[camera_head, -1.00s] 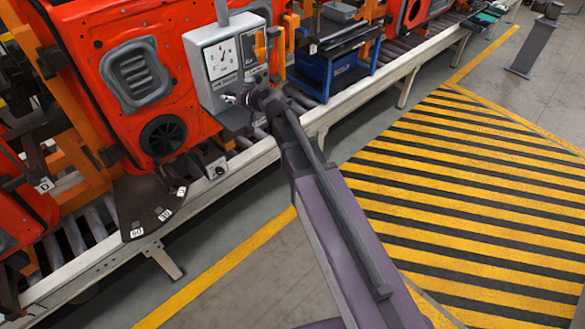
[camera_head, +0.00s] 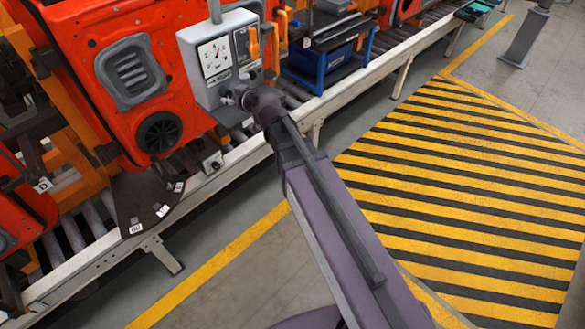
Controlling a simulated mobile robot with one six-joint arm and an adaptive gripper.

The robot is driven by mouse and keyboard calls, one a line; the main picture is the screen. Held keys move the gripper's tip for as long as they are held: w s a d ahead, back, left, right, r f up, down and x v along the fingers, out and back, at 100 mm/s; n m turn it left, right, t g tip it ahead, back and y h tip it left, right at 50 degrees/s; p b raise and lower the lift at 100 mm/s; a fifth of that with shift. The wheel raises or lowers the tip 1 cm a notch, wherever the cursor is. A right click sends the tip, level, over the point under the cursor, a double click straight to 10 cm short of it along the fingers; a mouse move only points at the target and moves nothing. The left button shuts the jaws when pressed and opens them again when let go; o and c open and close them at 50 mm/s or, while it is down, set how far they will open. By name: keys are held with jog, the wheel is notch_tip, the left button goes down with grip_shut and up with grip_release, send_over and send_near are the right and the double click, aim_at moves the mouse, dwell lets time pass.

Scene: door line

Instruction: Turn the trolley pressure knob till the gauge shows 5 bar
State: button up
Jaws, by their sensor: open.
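A grey control box (camera_head: 206,87) stands at the upper middle, in front of the red door panels. Its white dial gauge (camera_head: 213,57) faces me; the needle and scale are too small to read surely. An orange lever (camera_head: 253,42) is on the right part of the box. My gripper (camera_head: 236,98) is at the lower front of the box, below and right of the gauge. It is open, with its fingers small and dark in the view. The pressure knob is not clearly visible; my gripper and wrist cover that part of the box. I cannot tell whether the fingers touch it.
Red door panels (camera_head: 185,90) on orange frames line the left side. A roller conveyor with a pale rail (camera_head: 365,85) runs behind my arm. A blue cart (camera_head: 322,72) stands right of the box. The yellow-striped floor (camera_head: 470,190) at right is clear.

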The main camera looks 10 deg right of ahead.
jog(key=p+v, duration=0.3)
jog(key=v, duration=0.6)
jog(key=s+d+f+m+g+h+b, duration=0.1)
jog(key=s+d+f+g+b, duration=0.2)
jog(key=f, duration=0.4)
jog(key=s+d+f+m+g+h+b, duration=0.1)
jog(key=s+d+f+g+h+b, duration=0.1)
jog(key=f, duration=0.6)
jog(key=s+d+f+m+g+h+b, duration=0.1)
jog(key=s+d+f+m+g+b, duration=0.1)
jog(key=f+b, duration=0.5)
jog(key=shift+s+d+f+g+h, duration=0.15)
jog(key=shift+s+d+g+h, duration=0.45)
jog(key=shift+s+d, duration=1)
jog(key=shift+w+d, duration=0.2)
jog(key=shift+w, duration=0.1)
jog(key=shift+f, duration=0.1)
jog(key=s+d+f+m+g+h+b, duration=0.1)
jog(key=s+d+f+m+g+b, duration=0.1)
jog(key=s+d+f+g+b, duration=0.1)
notch_tip(320, 180, down, 2)
jog(key=s+d+b, duration=0.1)
jog(key=s+d, duration=0.1)
jog(key=d, duration=0.1)
jog(key=shift+m+h, duration=0.4)
